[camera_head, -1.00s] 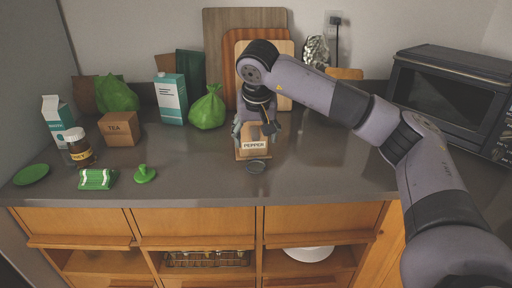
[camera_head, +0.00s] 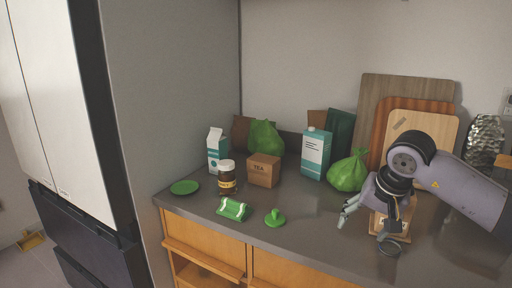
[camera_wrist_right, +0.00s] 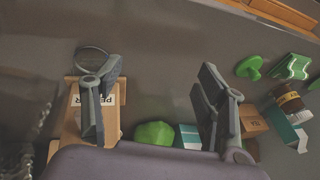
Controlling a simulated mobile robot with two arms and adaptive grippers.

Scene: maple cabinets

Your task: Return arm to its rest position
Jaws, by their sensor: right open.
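My right arm reaches in from the right edge in the head view. Its gripper (camera_head: 366,224) is open and empty, its fingers spread apart above the counter. One finger is in front of the brown pepper box (camera_head: 403,215) and hides part of it; the other is to the left of the box. In the right wrist view the gripper (camera_wrist_right: 152,92) also shows open, with the pepper box (camera_wrist_right: 72,128) behind its left finger. I cannot tell whether the finger touches the box. My left gripper is not in view.
On the grey counter (camera_head: 318,232) stand a green bag (camera_head: 348,172), a teal carton (camera_head: 315,154), a tea box (camera_head: 264,171), a jar (camera_head: 227,178) and a milk carton (camera_head: 217,152). Cutting boards (camera_head: 365,110) lean on the wall behind my arm. A tall fridge (camera_head: 60,110) is at left.

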